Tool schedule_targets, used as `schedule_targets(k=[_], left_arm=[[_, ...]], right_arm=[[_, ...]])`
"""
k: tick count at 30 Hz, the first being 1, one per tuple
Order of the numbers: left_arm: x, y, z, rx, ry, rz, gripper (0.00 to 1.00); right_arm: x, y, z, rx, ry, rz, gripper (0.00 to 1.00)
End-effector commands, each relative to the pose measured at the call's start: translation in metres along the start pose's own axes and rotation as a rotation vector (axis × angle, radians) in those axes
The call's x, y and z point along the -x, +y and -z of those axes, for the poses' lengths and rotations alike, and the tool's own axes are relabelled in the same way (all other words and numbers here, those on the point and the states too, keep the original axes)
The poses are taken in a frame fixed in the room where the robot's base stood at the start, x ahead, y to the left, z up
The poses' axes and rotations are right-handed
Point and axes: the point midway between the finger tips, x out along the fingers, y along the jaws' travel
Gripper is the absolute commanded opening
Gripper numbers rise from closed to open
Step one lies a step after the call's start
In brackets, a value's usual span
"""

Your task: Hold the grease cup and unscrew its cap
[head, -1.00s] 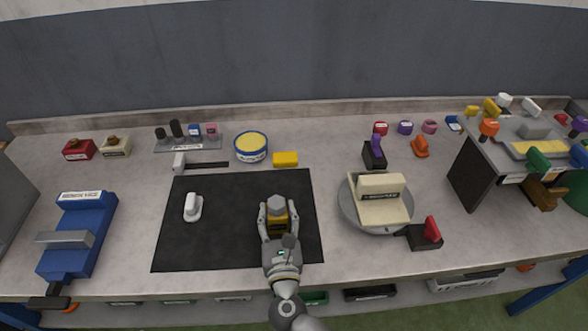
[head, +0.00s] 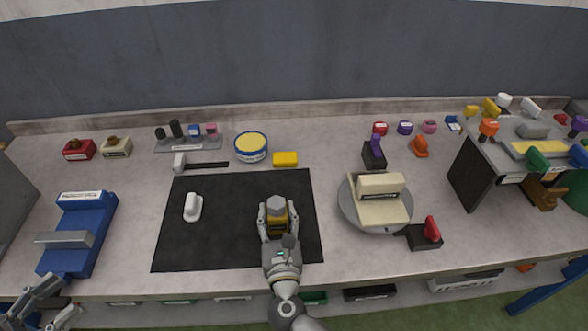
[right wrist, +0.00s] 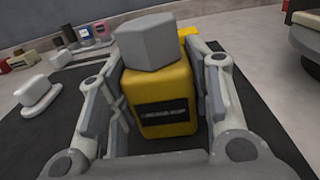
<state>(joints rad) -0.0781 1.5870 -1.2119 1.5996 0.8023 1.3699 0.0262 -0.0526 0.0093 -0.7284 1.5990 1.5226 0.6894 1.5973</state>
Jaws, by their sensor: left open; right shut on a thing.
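The grease cup (head: 277,225) has a yellow body with a dark label and a grey faceted cap (head: 276,202) on top. It is upright over the right part of the black mat (head: 235,248). My right gripper (head: 277,219) is shut on the yellow body, with a finger on each side; the right wrist view shows the yellow body (right wrist: 163,118) between the fingers and the grey cap (right wrist: 151,42) above them. The mat contact is hidden. My left gripper (head: 48,302) is open and empty at the lower left corner, in front of the bench edge, far from the cup.
A white handled piece (head: 193,207) stands on the mat's left part. A blue vise-like block (head: 82,232) is at the left, near my left gripper. A grey turntable (head: 350,207) with a cream block stands right of the mat. A yellow block (head: 285,159) and round tin (head: 251,147) lie behind.

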Motion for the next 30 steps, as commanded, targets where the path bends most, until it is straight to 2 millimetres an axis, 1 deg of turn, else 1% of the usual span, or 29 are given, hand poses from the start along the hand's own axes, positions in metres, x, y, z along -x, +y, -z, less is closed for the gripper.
schedule_targets(k=[1, 2, 3, 5, 6, 8, 9, 11, 12, 14, 15, 17, 18, 19, 20, 21, 26, 30], left_arm=[[-0.023, -0.011, 0.02, 0.023, 0.065, 0.01, 0.61], [-0.035, -0.017, 0.032, 0.041, 0.1, 0.014, 0.61], [-0.05, -0.024, 0.048, 0.066, 0.147, 0.016, 0.61], [-0.072, -0.033, 0.075, 0.104, 0.22, 0.014, 0.61], [-0.086, -0.038, 0.095, 0.131, 0.267, 0.007, 0.61], [-0.104, -0.045, 0.125, 0.17, 0.338, -0.007, 0.61], [-0.115, -0.048, 0.146, 0.195, 0.385, -0.022, 0.61], [-0.13, -0.051, 0.178, 0.234, 0.453, -0.049, 0.61], [-0.138, -0.053, 0.2, 0.257, 0.496, -0.071, 0.61], [-0.148, -0.052, 0.233, 0.293, 0.558, -0.111, 0.61], [-0.154, -0.051, 0.255, 0.316, 0.597, -0.139, 0.61], [-0.16, -0.047, 0.287, 0.347, 0.651, -0.189, 0.61], [-0.164, -0.042, 0.308, 0.361, 0.688, -0.23, 0.61], [-0.166, -0.036, 0.323, 0.36, 0.72, -0.269, 0.61], [-0.168, -0.029, 0.33, 0.342, 0.743, -0.304, 0.61], [-0.172, -0.02, 0.328, 0.301, 0.76, -0.336, 0.61], [-0.187, 0.014, 0.31, 0.113, 0.802, -0.445, 0.61], [-0.206, 0.05, 0.294, -0.063, 0.842, -0.553, 0.61]], right_arm=[[0.0, -0.001, 0.0, 0.0, 0.001, 0.001, 0.03], [0.0, -0.001, 0.0, 0.0, 0.001, 0.001, 0.03], [0.0, -0.001, 0.0, 0.0, 0.001, 0.001, 0.03], [0.0, -0.001, 0.0, 0.0, 0.001, 0.001, 0.03], [-0.001, -0.001, 0.0, 0.0, 0.001, 0.001, 0.03], [-0.001, -0.001, 0.0, 0.0, 0.0, 0.002, 0.03], [-0.001, -0.001, 0.0, 0.001, 0.0, 0.002, 0.03], [-0.001, -0.001, 0.0, 0.001, 0.0, 0.002, 0.03], [-0.001, -0.001, 0.0, 0.001, 0.0, 0.002, 0.03], [-0.001, -0.001, 0.0, 0.001, 0.0, 0.002, 0.03], [-0.001, -0.001, 0.0, 0.001, 0.0, 0.002, 0.03], [-0.001, -0.001, 0.0, 0.001, 0.0, 0.002, 0.03], [-0.001, -0.001, 0.0, 0.001, 0.0, 0.002, 0.03], [-0.001, -0.001, 0.0, 0.001, 0.0, 0.002, 0.03], [-0.001, -0.001, 0.001, 0.001, 0.0, 0.002, 0.03], [-0.001, -0.001, 0.001, 0.001, 0.0, 0.002, 0.03], [-0.001, -0.001, 0.0, 0.0, 0.0, 0.002, 0.03], [-0.001, -0.001, 0.0, 0.0, 0.0, 0.001, 0.03]])
